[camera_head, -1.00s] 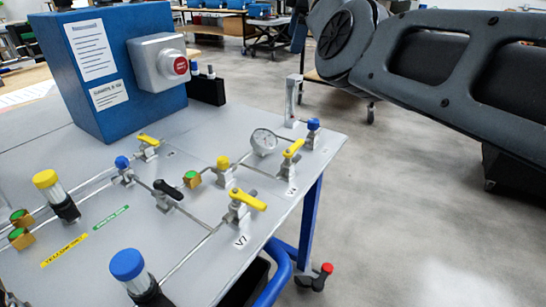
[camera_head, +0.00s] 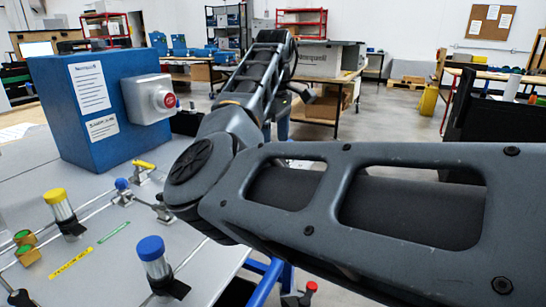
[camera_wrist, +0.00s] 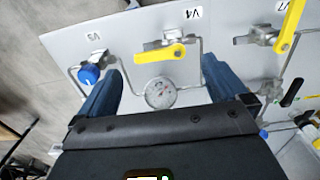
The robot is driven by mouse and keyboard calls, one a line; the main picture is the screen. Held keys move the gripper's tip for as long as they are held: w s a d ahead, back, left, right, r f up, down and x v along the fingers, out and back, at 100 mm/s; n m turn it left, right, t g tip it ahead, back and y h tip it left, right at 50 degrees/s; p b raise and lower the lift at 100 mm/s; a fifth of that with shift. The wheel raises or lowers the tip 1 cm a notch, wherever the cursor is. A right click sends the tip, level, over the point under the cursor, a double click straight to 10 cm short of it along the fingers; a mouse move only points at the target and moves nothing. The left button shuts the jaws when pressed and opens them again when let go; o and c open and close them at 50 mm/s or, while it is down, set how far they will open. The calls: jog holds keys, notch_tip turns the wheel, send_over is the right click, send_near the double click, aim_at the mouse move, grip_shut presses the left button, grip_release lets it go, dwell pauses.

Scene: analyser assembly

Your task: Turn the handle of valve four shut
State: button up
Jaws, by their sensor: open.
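Valve four, labelled V4, shows in the wrist view with its yellow handle (camera_wrist: 160,54) lying roughly crosswise in the picture, beside its metal body. My gripper (camera_wrist: 161,68) is open, its two dark blue fingers apart on either side of the handle and the round gauge (camera_wrist: 160,92). I see no contact with the handle, and the height above it is hard to tell. In the head view my arm covers valve four, and my gripper is not visible there.
In the wrist view, a blue knob (camera_wrist: 89,75) at V5 sits near the left finger. V7's yellow handle (camera_wrist: 290,25) is at the right. The head view shows a blue box (camera_head: 85,110) with a red button (camera_head: 169,101) and a blue-capped cylinder (camera_head: 151,255) on the panel.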

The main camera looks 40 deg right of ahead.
notch_tip(320, 180, down, 4)
jog(key=shift+f, duration=0.1)
jog(key=shift+c, duration=0.3)
jog(key=c, duration=0.9)
jog(key=shift+d, duration=0.1)
jog(key=shift+c, duration=0.2)
